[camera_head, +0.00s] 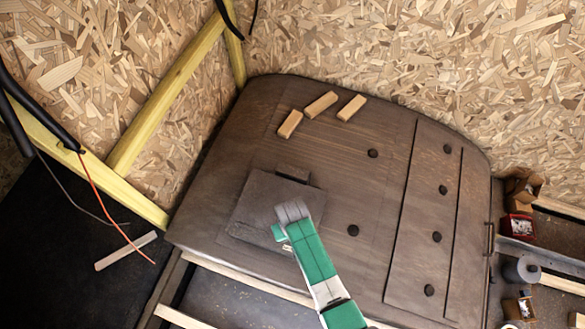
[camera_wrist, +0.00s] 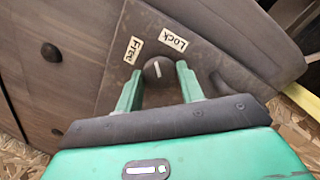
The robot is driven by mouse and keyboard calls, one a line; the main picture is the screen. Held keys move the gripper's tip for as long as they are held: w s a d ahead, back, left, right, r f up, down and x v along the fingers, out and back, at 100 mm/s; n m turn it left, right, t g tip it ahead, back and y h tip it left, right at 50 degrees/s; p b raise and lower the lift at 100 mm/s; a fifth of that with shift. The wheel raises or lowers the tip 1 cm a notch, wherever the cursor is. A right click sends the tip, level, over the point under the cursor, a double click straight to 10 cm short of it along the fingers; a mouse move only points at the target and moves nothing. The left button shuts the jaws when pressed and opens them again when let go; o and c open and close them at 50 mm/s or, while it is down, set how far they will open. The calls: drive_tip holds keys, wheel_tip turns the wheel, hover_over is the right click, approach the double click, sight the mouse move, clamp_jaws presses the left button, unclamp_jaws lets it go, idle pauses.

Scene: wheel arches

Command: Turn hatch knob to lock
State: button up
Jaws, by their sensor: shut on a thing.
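The dark round hatch knob (camera_wrist: 157,71) carries a short white mark. In the wrist view the mark's upper end points between the white "Free" label (camera_wrist: 134,50) and the "Lock" label (camera_wrist: 174,40). My gripper (camera_wrist: 158,86) has one green finger on each side of the knob and is shut on it. The hatch (camera_head: 262,190) is a grey square panel on the brown wheel arch. In the head view my gripper (camera_head: 292,212) is over this hatch and hides the knob.
Several wooden blocks (camera_head: 321,104) lie on the wheel arch (camera_head: 370,200) beyond the hatch. Dark round plugs (camera_head: 353,230) dot its surface. Boxes (camera_head: 522,185) and a grey roll (camera_head: 522,270) stand at the right. A yellow beam (camera_head: 165,95) and hanging cables are at the left.

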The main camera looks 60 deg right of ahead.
drive_tip(key=m+p, duration=0.1)
drive_tip(key=m, duration=0.3)
drive_tip(key=shift+r, duration=0.1)
drive_tip(key=shift+m, duration=1.9)
drive_tip(key=shift+m+p, duration=0.3)
drive_tip(key=o, duration=1)
wheel_tip(320, 180, up, 8)
drive_tip(key=shift+f+p, duration=0.15)
drive_tip(key=shift+p, duration=0.3)
